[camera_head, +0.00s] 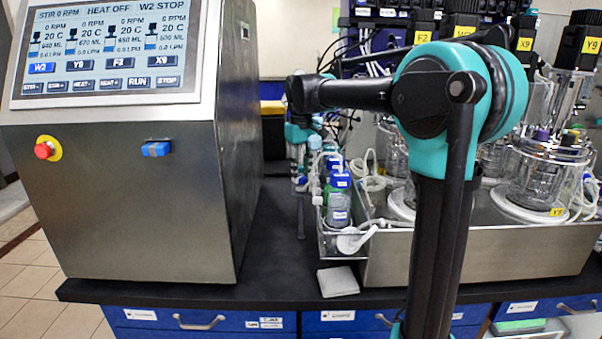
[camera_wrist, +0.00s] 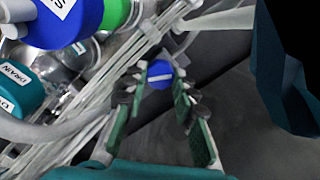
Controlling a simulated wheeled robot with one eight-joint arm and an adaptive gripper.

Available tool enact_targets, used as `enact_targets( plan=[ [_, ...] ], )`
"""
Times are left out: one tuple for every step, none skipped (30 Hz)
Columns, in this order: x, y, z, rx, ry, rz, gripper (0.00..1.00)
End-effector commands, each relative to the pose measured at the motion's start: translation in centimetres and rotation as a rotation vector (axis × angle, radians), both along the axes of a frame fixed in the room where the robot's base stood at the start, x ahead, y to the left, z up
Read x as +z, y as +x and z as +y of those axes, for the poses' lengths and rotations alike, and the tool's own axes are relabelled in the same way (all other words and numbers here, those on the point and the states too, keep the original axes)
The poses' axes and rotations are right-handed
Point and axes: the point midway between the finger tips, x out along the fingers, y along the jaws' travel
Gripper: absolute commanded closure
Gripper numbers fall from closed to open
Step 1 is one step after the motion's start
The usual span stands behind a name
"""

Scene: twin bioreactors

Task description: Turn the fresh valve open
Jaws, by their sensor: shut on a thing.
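A round blue valve knob (camera_wrist: 160,76) with a white stripe shows in the wrist view, beyond the ends of the green-padded fingers. No label on it is readable, so I cannot confirm from the picture that it is the fresh valve. The stripe runs nearly crosswise in the wrist view. My gripper (camera_wrist: 161,84) is shut on the knob, with one fingertip on each side. The valve body behind the knob is mostly hidden. In the head view my arm reaches left over the bottles, and the knob cannot be made out there.
In the wrist view, pale tubes, a large blue cap (camera_wrist: 66,20) and a teal cap marked DRAIN (camera_wrist: 20,84) crowd the left. The head view shows bottles (camera_head: 339,207) beside a steel tray (camera_head: 480,250) with glass vessels, and a control cabinet (camera_head: 130,200) at left.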

Motion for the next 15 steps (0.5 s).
enact_targets(
  plan=[
    [0.02,0.04,0.0,0.044,0.001,-0.001,1.0],
    [0.02,0.04,0.0,0.072,0.001,-0.001,1.0],
    [0.02,0.04,0.0,0.11,0.001,-0.001,1.0],
    [0.02,0.03,0.01,0.137,0.001,-0.001,1.0],
    [0.02,0.03,0.01,0.164,0.001,-0.001,1.0],
    [0.02,0.03,0.01,0.2,0.001,-0.001,1.0],
    [0.02,0.03,0.01,0.225,0.001,-0.001,1.0],
    [0.02,0.03,0.01,0.25,0.001,-0.001,1.0],
    [0.02,0.03,0.01,0.282,0.001,-0.001,1.0],
    [0.02,0.03,0.01,0.306,0.001,-0.001,1.0],
    [0.02,0.03,0.01,0.329,0.0,-0.001,1.0],
    [0.02,0.03,0.01,0.357,0.001,-0.001,1.0],
    [0.02,0.03,0.01,0.376,0.001,-0.001,1.0],
    [0.02,0.03,0.01,0.396,0.001,-0.001,1.0],
    [0.02,0.03,0.01,0.42,0.001,-0.001,1.0]
  ],
)
